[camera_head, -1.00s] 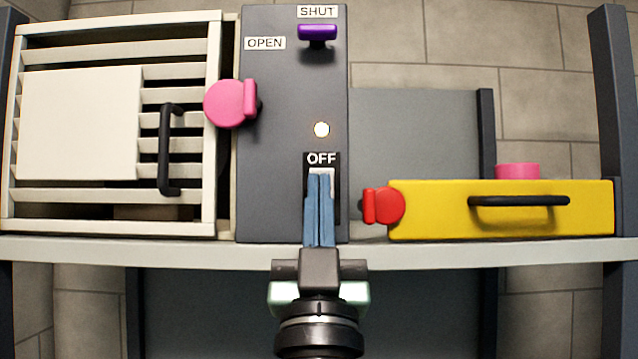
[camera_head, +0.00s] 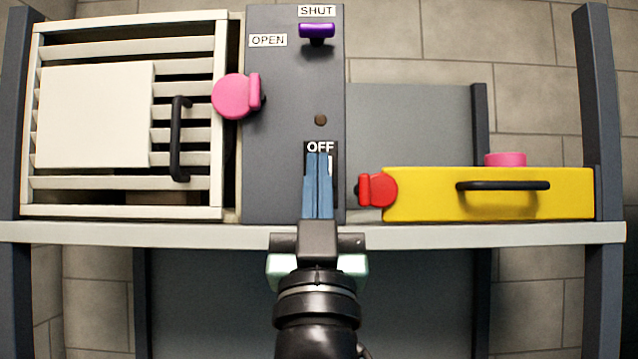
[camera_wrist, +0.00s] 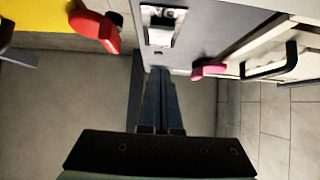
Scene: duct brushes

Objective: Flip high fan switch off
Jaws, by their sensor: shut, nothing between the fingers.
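The fan switch (camera_head: 331,162) is a white rocker on a black plate marked OFF, low on the grey panel (camera_head: 270,150). In the wrist view the switch (camera_wrist: 160,37) shows whole at the top, with letters that are hard to read. The round indicator lamp (camera_head: 320,120) above it is dark. My gripper (camera_head: 318,156) has its blue fingers shut together, overlapping the switch plate in the head view. In the wrist view my fingertips (camera_wrist: 159,70) end short of the rocker. The fingers hide part of the switch in the head view; contact cannot be told there.
A purple lever (camera_head: 317,31) sits at SHUT near the panel's top. A pink knob (camera_head: 236,96) and a louvred white door (camera_head: 218,140) are on the left. A red latch (camera_head: 377,189) and a yellow drawer (camera_head: 420,205) are on the right. A pale rail (camera_head: 450,235) runs below.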

